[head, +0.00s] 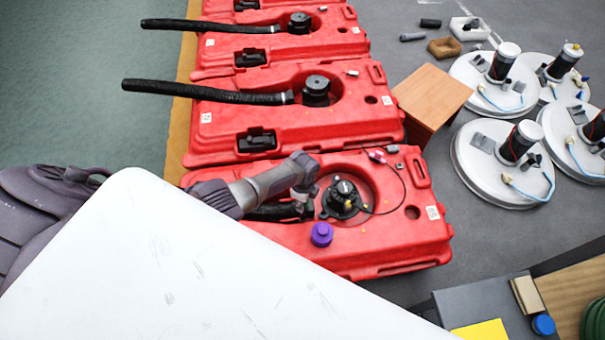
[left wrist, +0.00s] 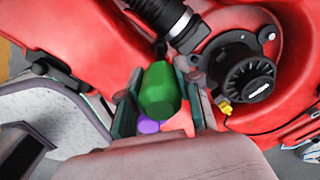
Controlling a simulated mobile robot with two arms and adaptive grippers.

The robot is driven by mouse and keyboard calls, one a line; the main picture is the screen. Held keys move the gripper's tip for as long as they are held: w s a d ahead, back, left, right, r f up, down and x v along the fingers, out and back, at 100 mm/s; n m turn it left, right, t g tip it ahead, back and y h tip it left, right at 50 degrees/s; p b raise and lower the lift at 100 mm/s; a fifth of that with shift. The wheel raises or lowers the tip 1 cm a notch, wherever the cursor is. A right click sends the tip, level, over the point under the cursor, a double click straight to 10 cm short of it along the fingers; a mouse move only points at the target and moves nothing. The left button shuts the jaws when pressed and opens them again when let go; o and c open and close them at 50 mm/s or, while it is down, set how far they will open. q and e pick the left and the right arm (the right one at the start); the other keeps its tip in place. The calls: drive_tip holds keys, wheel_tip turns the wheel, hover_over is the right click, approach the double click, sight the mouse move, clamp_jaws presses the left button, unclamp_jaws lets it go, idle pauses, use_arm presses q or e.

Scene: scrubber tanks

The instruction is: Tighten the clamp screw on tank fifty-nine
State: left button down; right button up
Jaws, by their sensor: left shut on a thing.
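The nearest red tank (head: 385,245) has a black round fitting (head: 343,197) in its recess, with a black hose (head: 272,212) joined to it from the left. My left gripper (head: 306,200) is low beside this fitting, on its hose side. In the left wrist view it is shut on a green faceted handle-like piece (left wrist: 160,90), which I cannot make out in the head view. The fitting (left wrist: 247,80) and the hose end with its ring (left wrist: 185,25) show close to the fingers. My right gripper is out of view.
A purple cap (head: 322,234) sits on the nearest tank, and a thin black cord (head: 398,190) loops over it. More red tanks (head: 285,135) with hoses stand behind. A wooden box (head: 432,95) and several white discs (head: 500,165) with cylinders are at the right.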

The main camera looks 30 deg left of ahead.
use_arm(q)
wheel_tip(320, 180, up, 2)
drive_tip(key=shift+r+p, duration=0.2)
drive_tip(key=shift+p, duration=0.8)
wheel_tip(320, 180, up, 3)
drive_tip(key=shift+f+p, duration=0.2)
drive_tip(key=shift+p, duration=1.05)
drive_tip(key=shift+f, duration=0.1)
